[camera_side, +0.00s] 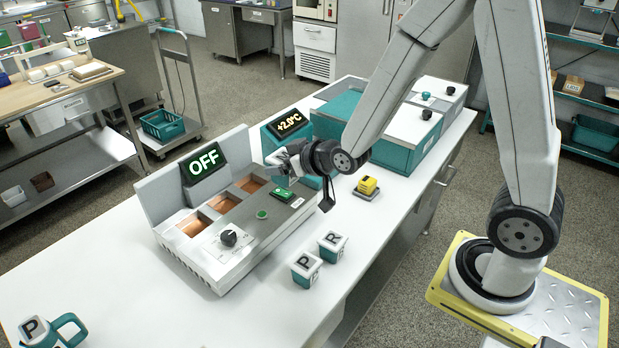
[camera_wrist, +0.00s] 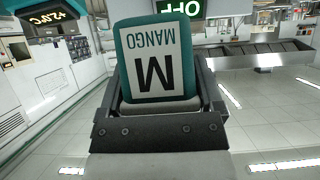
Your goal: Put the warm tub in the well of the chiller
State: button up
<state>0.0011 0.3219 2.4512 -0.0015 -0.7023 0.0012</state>
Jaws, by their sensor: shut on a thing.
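My gripper (camera_side: 284,160) is shut on a tub (camera_wrist: 155,62) with a teal rim and a white label reading M and MANGO. The wrist view shows the tub upside down between the fingers. In the side view the gripper hangs above the bench, between the machine marked OFF and the chiller, and the tub is hard to make out there. The chiller (camera_side: 270,143) is a teal box with a +2.0°C display (camera_side: 291,122). Its display also shows at the top left of the wrist view (camera_wrist: 55,12). My arm hides part of the chiller, and I cannot see its well.
The grey machine (camera_side: 205,262) has copper-coloured wells and an OFF display (camera_side: 201,163). Tubs marked P (camera_side: 306,268) and R (camera_side: 332,246) stand in front of it. A yellow button block (camera_side: 367,187) is right of my gripper.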

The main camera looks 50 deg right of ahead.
jog(key=s+d+f, duration=1)
jog(key=d+f, duration=0.1)
jog(key=d, duration=0.3)
jog(key=shift+d, duration=0.4)
jog(key=shift+f, duration=2.85)
jog(key=shift+f, duration=1.9)
jog(key=shift+f, duration=0.2)
